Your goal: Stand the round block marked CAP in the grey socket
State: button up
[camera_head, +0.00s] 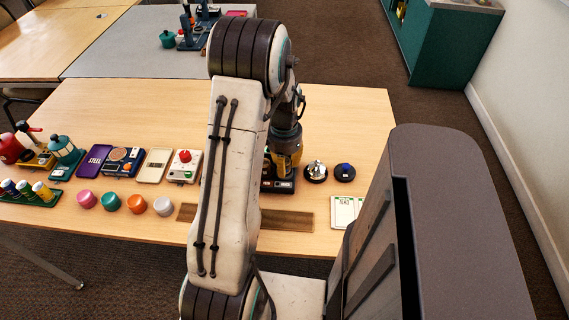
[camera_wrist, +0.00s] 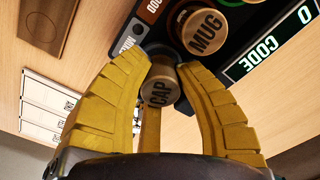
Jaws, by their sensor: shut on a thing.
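The round block marked CAP (camera_wrist: 158,93) is brown with a dark-lettered end facing the wrist camera. My gripper (camera_wrist: 163,68) has its yellow fingers shut on it. The block is at the edge of a dark panel (camera_wrist: 232,45); whether its far end is in a socket or above one is hidden. In the head view my gripper (camera_head: 290,156) points down over the dark panel (camera_head: 281,186), and the block is hidden there. I cannot make out the grey socket for certain.
Two round dark bases (camera_head: 316,172) (camera_head: 344,172) sit to the right. A brown strip (camera_head: 286,220) lies in front. Coloured pots (camera_head: 137,203) and devices fill the table's left.

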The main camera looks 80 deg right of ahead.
jog(key=shift+f+b, duration=0.55)
jog(key=shift+f, duration=0.05)
jog(key=o, duration=0.5)
jog(key=shift+o, duration=0.2)
jog(key=shift+r, duration=0.15)
jog(key=shift+a+r+p, duration=0.15)
jog(key=shift+r+p, duration=3.9)
jog(key=shift+r, duration=1.35)
notch_tip(320, 180, up, 6)
jog(key=p, duration=0.4)
